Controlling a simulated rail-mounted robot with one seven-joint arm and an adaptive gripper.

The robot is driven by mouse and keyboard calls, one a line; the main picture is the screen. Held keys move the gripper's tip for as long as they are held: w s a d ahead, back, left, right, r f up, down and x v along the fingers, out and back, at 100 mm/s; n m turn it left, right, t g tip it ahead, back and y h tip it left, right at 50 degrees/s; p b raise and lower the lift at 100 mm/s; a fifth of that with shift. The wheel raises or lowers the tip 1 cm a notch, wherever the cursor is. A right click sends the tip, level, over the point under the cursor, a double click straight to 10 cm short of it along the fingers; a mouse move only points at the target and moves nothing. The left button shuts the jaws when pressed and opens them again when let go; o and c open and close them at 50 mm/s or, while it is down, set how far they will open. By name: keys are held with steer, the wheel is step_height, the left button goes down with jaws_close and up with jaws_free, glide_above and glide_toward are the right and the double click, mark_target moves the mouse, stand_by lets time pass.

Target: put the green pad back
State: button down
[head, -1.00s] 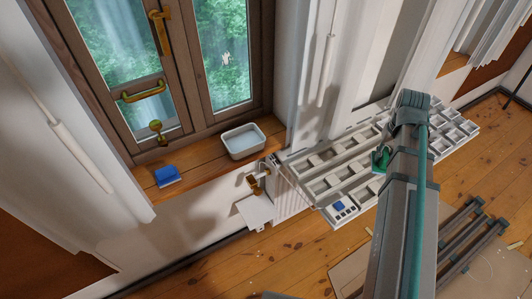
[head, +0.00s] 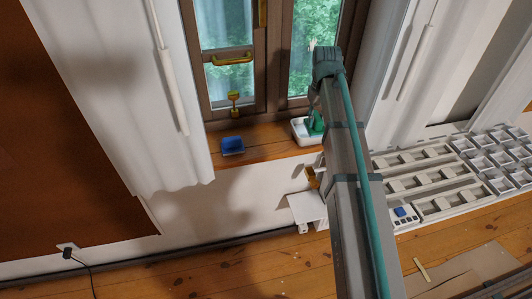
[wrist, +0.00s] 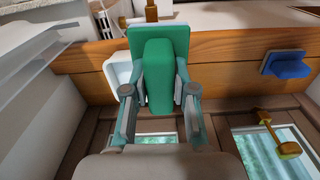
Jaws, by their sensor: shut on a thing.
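The green pad (wrist: 160,70) is in my gripper (wrist: 160,88). The gripper's two fingers are shut on it from both sides. In the head view the green pad (head: 315,123) shows beside my arm, in front of the white tray (head: 301,131) on the windowsill. I cannot tell whether the pad touches the tray.
A blue pad (head: 232,146) lies on the wooden windowsill (head: 265,143), left of the tray. Brass window handles (head: 232,59) stand out above the sill. Pale racks with many compartments (head: 430,175) are at the right. A white shelf (head: 306,207) sits below the sill.

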steer(key=shift+n, duration=0.3)
steer(key=w+a+f, duration=0.1)
steer(key=a+f, duration=0.1)
steer(key=a, duration=0.3)
steer(key=w+a+f+p, duration=0.1)
steer(key=w+a+f, duration=0.1)
steer(key=a, duration=0.3)
steer(key=w+a+f+p, duration=0.1)
steer(key=a+f, duration=0.2)
steer(key=a, duration=0.2)
steer(key=shift+w+f, duration=0.35)
steer(key=shift+f, duration=0.05)
steer(key=shift+w+a+f, duration=0.1)
steer(key=shift+a+f, duration=0.35)
steer(key=shift+f, duration=0.15)
steer(key=shift+a+f+p, duration=0.2)
steer(key=shift+f+p, duration=0.55)
steer(key=shift+f, duration=1.1)
steer(key=c, duration=0.9)
jaws_free()
steer(key=shift+f, duration=0.1)
steer(key=shift+c, duration=0.2)
